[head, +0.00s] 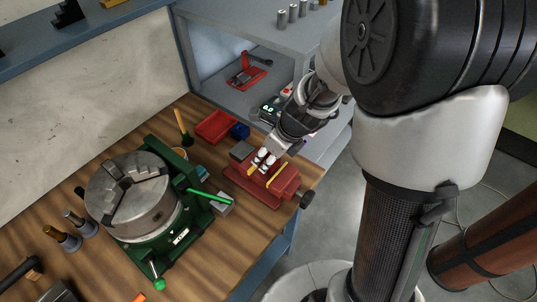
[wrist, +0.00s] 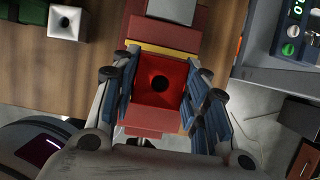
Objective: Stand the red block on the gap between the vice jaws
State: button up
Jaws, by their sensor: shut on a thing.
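The red block (wrist: 160,82), with a dark round hole in its top face, is between the blue-padded fingers of my gripper (wrist: 165,95) in the wrist view. My gripper is shut on it. The red vice (wrist: 168,33) with a yellow strip along its jaw lies under and beyond the block. In the head view my gripper (head: 267,158) is right over the vice (head: 288,185), and the block is mostly hidden by the fingers. I cannot tell whether the block touches the jaws, and the gap below it is hidden.
A green-framed rotary chuck (head: 135,200) stands left of the vice, with a green-handled lever reaching toward it. A grey block (head: 222,204) lies close by. A red tray (head: 215,126) and blue box (head: 239,131) sit behind. The bench's right edge is near the vice.

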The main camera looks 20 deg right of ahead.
jog(key=shift+f+b, duration=1.05)
jog(key=shift+f, duration=0.55)
dwell(1.9)
jog(key=o, duration=1.3)
jog(key=shift+o, duration=0.6)
jog(key=shift+o, duration=1.4)
jog(key=shift+r, duration=0.1)
jog(key=shift+r+p, duration=2.95)
jog(key=shift+p, duration=0.35)
